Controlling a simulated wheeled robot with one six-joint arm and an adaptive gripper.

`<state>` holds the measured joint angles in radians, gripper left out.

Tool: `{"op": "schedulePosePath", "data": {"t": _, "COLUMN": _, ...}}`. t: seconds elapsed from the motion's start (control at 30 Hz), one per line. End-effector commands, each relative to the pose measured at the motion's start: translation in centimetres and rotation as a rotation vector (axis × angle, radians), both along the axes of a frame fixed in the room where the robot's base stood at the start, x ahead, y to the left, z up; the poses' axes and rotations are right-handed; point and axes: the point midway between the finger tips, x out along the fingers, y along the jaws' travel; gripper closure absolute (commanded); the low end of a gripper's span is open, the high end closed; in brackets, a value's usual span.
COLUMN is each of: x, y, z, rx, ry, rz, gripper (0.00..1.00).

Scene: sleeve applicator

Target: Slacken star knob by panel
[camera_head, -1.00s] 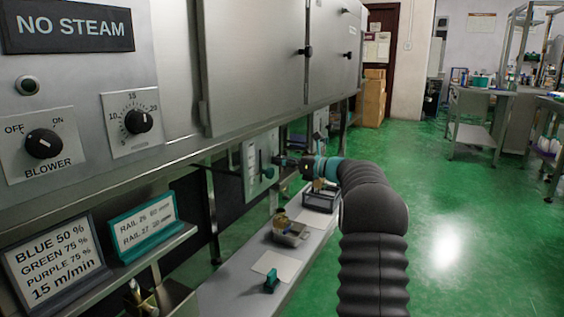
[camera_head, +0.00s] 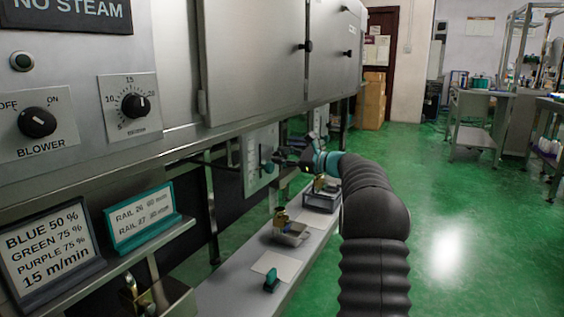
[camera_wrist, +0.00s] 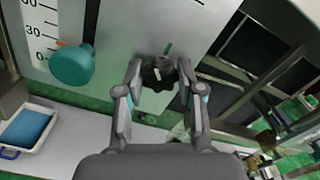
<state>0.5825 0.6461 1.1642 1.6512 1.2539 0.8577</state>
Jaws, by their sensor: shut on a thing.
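The dark star knob (camera_wrist: 158,76) is on the grey panel (camera_wrist: 135,28) in the wrist view, with a short green mark just above it. My gripper (camera_wrist: 160,68) has its two fingers on either side of the knob and is shut on it. Part of the knob is hidden between the fingers. In the head view the panel (camera_head: 251,160) hangs below the steel cabinet, and my gripper (camera_head: 284,161) reaches its face from the right. The knob is too small to make out there.
A round teal knob (camera_wrist: 72,64) sits beside a 0-30-60 scale, left of my gripper. A narrow bench (camera_head: 236,292) below carries small fixtures. A white tray with a blue pad (camera_wrist: 27,127) lies lower left. Open green floor (camera_head: 455,200) is to the right.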

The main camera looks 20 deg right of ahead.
Motion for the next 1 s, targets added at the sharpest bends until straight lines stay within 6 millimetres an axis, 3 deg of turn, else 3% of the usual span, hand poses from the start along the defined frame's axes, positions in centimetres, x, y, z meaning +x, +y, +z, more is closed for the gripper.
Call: {"op": "schedulePosePath", "data": {"t": 1.0, "x": -0.06, "y": 0.12, "z": -0.18, "rx": -0.759, "ry": -0.591, "rz": 0.004, "gripper": 0.97}}
